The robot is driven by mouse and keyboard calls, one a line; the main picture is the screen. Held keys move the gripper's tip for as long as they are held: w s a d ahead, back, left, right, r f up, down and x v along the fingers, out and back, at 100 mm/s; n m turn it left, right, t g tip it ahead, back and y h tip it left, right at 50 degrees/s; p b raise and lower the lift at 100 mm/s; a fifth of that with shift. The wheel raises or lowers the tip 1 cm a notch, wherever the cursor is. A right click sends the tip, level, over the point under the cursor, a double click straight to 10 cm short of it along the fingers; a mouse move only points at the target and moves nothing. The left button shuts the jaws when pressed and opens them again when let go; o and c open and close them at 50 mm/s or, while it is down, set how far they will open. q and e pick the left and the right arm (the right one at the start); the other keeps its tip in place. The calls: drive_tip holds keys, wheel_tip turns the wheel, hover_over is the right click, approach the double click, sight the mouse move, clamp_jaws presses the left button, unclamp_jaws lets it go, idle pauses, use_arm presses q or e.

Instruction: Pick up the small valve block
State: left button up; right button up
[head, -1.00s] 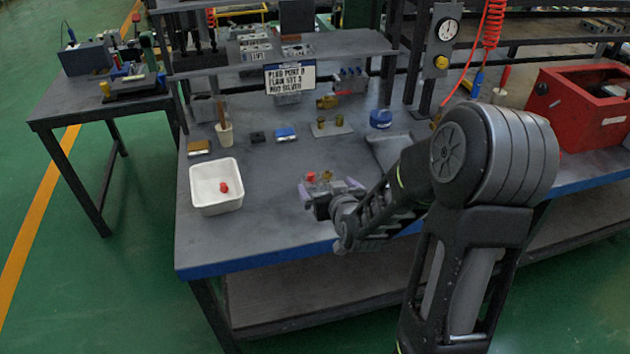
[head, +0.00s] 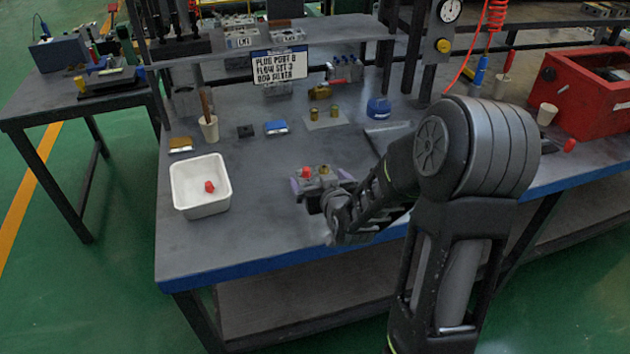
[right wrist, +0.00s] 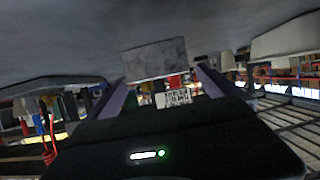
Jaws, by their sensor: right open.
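The small valve block (head: 315,181) is grey, with a red plug and a brass fitting on top. It stands on the bench near the front edge in the head view. In the right wrist view, a plain grey block face (right wrist: 155,58) shows ahead of the fingertips. My right gripper (head: 321,184) is open at the block, with its purple fingers to either side. The same fingers show in the right wrist view (right wrist: 160,88). Whether they touch the block cannot be told. The gripper hides part of the block. My left gripper is not in view.
A white bin (head: 183,205) holding a red piece stands left on the bench. Behind are a small plate (head: 322,125) with two brass fittings, a blue-and-white block (head: 276,128) and a sign (head: 279,66). A red box (head: 580,105) stands right. Bench between bin and gripper is clear.

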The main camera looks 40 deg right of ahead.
sight(312, 172)
drive_tip(key=shift+x, duration=1.05)
drive_tip(key=shift+x, duration=2.6)
drive_tip(key=shift+f, duration=0.1)
drive_tip(key=c, duration=2)
